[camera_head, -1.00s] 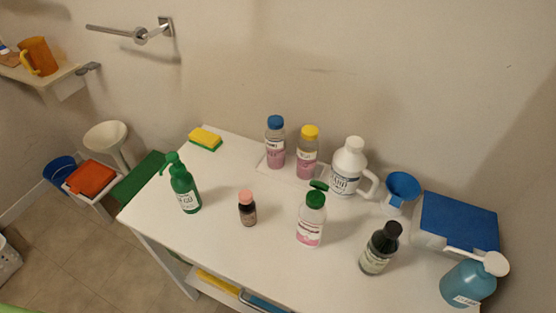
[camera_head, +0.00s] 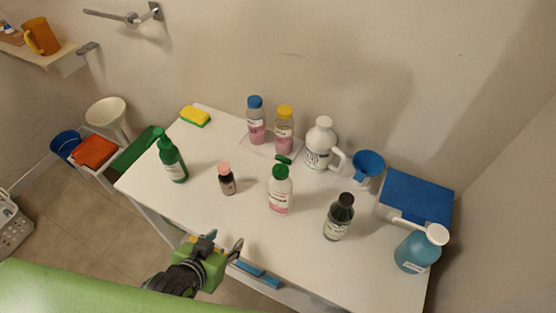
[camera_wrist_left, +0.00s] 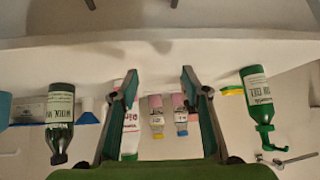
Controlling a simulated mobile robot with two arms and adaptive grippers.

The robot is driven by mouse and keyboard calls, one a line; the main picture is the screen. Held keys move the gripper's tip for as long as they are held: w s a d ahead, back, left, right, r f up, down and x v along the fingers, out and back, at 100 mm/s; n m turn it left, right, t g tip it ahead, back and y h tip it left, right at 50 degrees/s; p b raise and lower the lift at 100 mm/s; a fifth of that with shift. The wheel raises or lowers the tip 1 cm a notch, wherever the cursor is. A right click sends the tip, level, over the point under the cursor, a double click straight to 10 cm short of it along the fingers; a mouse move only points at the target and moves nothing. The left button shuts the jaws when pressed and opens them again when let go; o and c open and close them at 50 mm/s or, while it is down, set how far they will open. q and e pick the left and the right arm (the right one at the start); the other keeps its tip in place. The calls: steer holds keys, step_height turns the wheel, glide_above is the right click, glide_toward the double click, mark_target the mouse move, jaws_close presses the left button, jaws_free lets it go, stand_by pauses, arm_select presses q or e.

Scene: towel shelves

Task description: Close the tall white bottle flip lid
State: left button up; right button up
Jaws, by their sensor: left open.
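The tall white bottle (camera_head: 280,197) stands upright near the middle of the white table, with a pink-and-white label. Its green cap has a flip lid (camera_head: 284,160) that stands raised, tilted open. My left gripper (camera_head: 225,240) is open and empty at the table's front edge, in front of the bottle and to its left in the head view. In the left wrist view, which is upside down, my left gripper (camera_wrist_left: 158,85) has its fingers spread. The white bottle (camera_wrist_left: 131,140) is partly hidden there behind one finger. My right gripper is not in view.
A small dark bottle with a pink cap (camera_head: 227,180) stands left of the white bottle; a dark bottle (camera_head: 338,218) stands to its right. Behind are a white jug (camera_head: 319,145) and two pink bottles. A green pump bottle (camera_head: 172,160) stands left.

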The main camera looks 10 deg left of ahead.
arm_select(q)
steer(key=w+d+r+t+h, duration=0.2)
steer(key=d+r+t, duration=0.25)
steer(key=r, duration=0.35)
steer(key=m+t+h, duration=0.1)
steer(key=t+h, duration=0.2)
steer(key=t, duration=0.1)
glide_toward(281, 159)
steer(key=p+x, duration=0.4)
steer(key=x, duration=0.3)
steer(key=shift+w+d+r+p, duration=0.15)
steer(key=shift+w+p, duration=0.05)
steer(key=shift+p, duration=0.1)
steer(key=shift+w+d, duration=0.15)
steer(key=shift+w, duration=0.25)
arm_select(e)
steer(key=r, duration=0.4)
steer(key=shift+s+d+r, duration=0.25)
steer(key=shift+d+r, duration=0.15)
arm_select(q)
steer(key=c, duration=1.1)
